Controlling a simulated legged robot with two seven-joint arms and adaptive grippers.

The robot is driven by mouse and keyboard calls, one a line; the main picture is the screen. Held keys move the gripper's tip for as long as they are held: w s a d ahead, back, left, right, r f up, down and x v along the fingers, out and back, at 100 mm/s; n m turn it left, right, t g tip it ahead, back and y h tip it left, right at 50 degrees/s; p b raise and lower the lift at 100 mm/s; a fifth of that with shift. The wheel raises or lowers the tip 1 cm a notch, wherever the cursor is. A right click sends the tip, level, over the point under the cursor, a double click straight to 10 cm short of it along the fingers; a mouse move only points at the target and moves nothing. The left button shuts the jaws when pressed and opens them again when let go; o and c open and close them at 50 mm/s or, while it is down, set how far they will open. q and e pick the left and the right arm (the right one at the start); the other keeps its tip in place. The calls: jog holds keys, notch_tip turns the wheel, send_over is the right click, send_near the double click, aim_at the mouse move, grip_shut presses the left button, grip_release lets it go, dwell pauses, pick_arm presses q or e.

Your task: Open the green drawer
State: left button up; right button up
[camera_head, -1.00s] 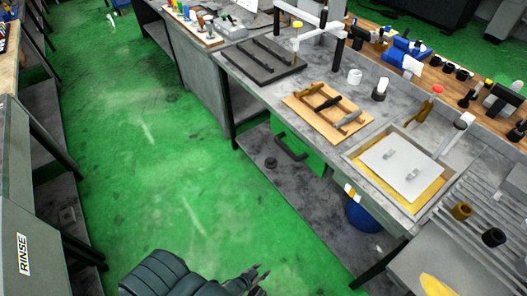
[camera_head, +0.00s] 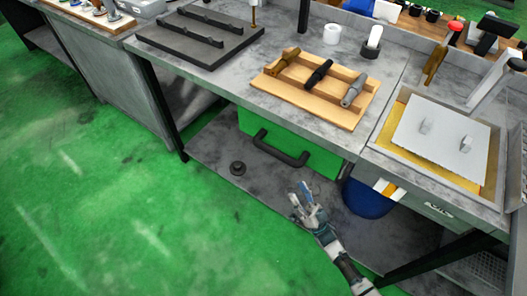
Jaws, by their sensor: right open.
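The green drawer (camera_head: 318,159) hangs under the grey workbench (camera_head: 225,84), below the wooden tool tray. Its black bar handle (camera_head: 281,149) faces the aisle. The drawer front looks closed under the bench top, though its depth is hard to judge. My right gripper (camera_head: 304,200) is open and empty. It shows below and a little to the right of the handle, apart from it, with its fingers pointing up toward the drawer. My left gripper is not in view.
A lower shelf (camera_head: 215,152) with a small dark knob (camera_head: 237,168) lies under the drawer. A blue bin (camera_head: 367,199) stands right of the gripper. The wooden tray (camera_head: 316,89) holds several tools. Green floor (camera_head: 110,215) is free at the left.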

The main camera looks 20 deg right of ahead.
aim_at(277, 154)
jog(key=x, duration=1.5)
jog(key=shift+w+d+r+b, duration=0.1)
jog(key=shift+w+b, duration=0.1)
jog(key=shift+b, duration=0.2)
grip_shut()
